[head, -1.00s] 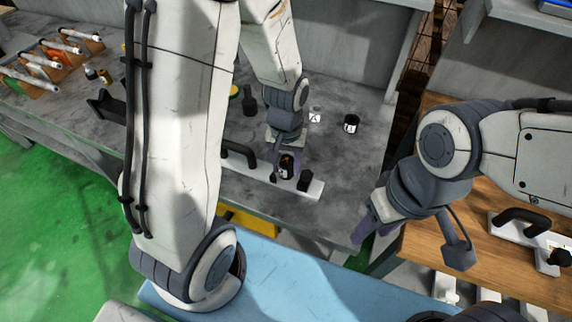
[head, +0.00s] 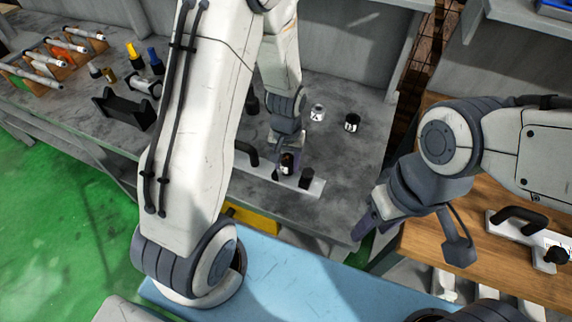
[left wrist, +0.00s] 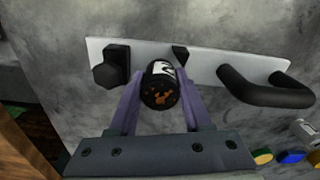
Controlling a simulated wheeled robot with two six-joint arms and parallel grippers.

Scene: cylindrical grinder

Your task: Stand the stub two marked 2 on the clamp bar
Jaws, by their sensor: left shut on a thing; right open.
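The clamp bar (head: 250,173) is a pale flat plate on the grey bench, with a black arched handle and a black knob. It crosses the left wrist view (left wrist: 215,66). My left gripper (head: 287,160) is shut on a dark stub (left wrist: 160,88) with a white label. Its figure is only partly visible, and I cannot read it for certain. The stub is over the bar between handle and knob; I cannot tell whether it touches. A small black wedge (left wrist: 180,53) shows beside it. My right gripper (head: 364,226) is open and empty, off the bench's front right corner.
A pale marked stub (head: 317,113) and a black stub with a white label (head: 351,122) stand behind the bar. Black V-shaped holder (head: 124,108), bottles and a rack of rods (head: 50,65) are left. A wooden table (head: 480,245) at right bears another handled plate.

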